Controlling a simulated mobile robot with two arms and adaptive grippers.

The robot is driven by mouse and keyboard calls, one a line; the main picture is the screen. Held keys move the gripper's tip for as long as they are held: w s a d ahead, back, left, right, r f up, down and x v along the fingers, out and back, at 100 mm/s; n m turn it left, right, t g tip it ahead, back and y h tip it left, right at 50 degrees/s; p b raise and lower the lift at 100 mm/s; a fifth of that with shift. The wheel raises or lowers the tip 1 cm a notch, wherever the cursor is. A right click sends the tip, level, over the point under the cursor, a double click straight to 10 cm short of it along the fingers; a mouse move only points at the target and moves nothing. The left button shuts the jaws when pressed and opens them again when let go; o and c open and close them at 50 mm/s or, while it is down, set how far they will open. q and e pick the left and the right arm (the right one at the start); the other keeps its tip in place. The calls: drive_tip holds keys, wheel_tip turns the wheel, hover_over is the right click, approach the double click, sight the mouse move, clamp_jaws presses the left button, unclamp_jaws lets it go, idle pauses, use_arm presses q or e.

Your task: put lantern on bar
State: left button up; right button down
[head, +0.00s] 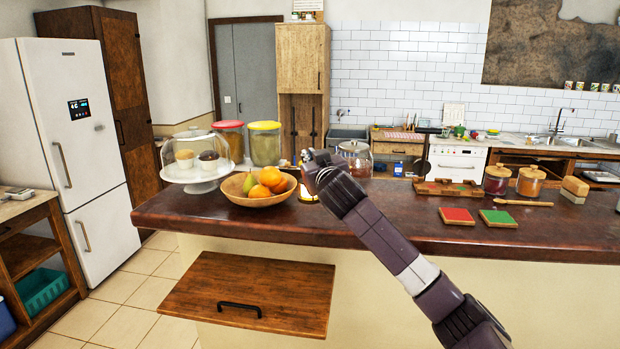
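The bar (400,224) is a long counter with a dark reddish-brown top, running across the middle of the head view. My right arm reaches in from the lower right, and its gripper (312,164) is over the bar, just right of the fruit bowl. A small object with a pale, warm-coloured base (308,197) shows at the bar top, just below the gripper. It may be the lantern, but my gripper and wrist hide most of it. I cannot tell whether the fingers are open or shut, or whether they touch it. My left gripper is out of view.
Left of the gripper are a wooden fruit bowl (258,195), a glass-domed cake stand (197,186) and lidded jars (265,148). To the right are a glass pot (356,157), red (457,216) and green (497,218) tiles, and spice jars (530,181). The bar's front middle is clear.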

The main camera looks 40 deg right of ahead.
drive_tip(key=shift+s+a+f, duration=0.1)
drive_tip(key=shift+f, duration=0.9)
wheel_tip(320, 180, down, 4)
drive_tip(key=shift+f+p, duration=0.15)
drive_tip(key=shift+p, duration=0.3)
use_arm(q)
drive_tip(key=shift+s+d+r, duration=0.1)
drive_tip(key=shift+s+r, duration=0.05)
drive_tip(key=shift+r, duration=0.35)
use_arm(e)
drive_tip(key=c, duration=2.5)
unclamp_jaws()
drive_tip(key=shift+f, duration=0.1)
drive_tip(key=o, duration=0.3)
drive_tip(key=shift+o, duration=0.2)
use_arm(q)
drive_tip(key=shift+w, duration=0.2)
